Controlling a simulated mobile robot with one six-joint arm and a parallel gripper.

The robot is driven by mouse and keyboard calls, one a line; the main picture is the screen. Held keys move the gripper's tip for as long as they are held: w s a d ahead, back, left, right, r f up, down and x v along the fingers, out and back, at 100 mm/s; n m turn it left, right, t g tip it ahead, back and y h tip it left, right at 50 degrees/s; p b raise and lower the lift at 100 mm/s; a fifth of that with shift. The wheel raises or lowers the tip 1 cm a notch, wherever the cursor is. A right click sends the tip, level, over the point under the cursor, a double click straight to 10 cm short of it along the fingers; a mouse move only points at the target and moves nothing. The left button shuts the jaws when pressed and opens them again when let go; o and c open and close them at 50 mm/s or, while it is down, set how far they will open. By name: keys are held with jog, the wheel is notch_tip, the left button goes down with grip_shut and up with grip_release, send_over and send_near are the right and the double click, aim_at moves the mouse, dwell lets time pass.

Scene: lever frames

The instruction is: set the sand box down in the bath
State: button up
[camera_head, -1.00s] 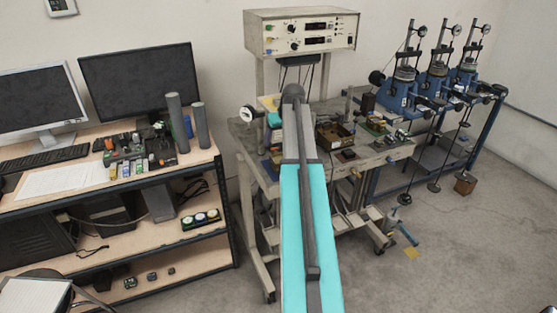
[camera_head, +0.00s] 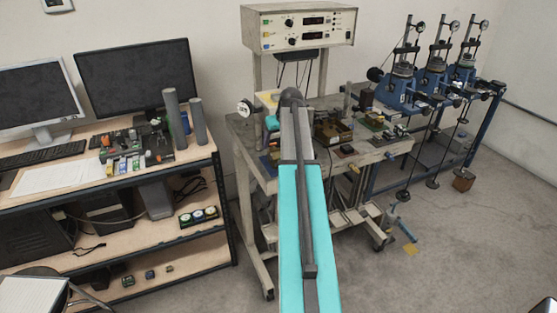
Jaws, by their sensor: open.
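My arm (camera_head: 308,235), with cyan and dark grey links, reaches from the bottom of the picture up over the grey workbench (camera_head: 372,157). Its far end hides part of the bench top. I cannot make out my gripper's fingers. An open brown box-like container (camera_head: 333,133) sits on the bench just right of my arm; it may be the bath, but I cannot tell. I cannot pick out the sand box with certainty among the small things on the bench.
A cream control unit (camera_head: 299,29) stands above the bench's back. A wooden shelf desk (camera_head: 185,155) with monitors (camera_head: 135,90) and grey cylinders (camera_head: 175,118) is at left. Blue test frames (camera_head: 403,90) stand at right. Open floor (camera_head: 460,255) lies front right.

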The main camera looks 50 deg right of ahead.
aim_at(278, 155)
jog(key=shift+f+b, duration=1.75)
jog(key=shift+f, duration=2.05)
jog(key=c, duration=1)
jog(key=shift+r, duration=0.15)
jog(key=shift+c, duration=1.3)
jog(key=shift+r+p, duration=1.85)
jog(key=shift+r, duration=1.8)
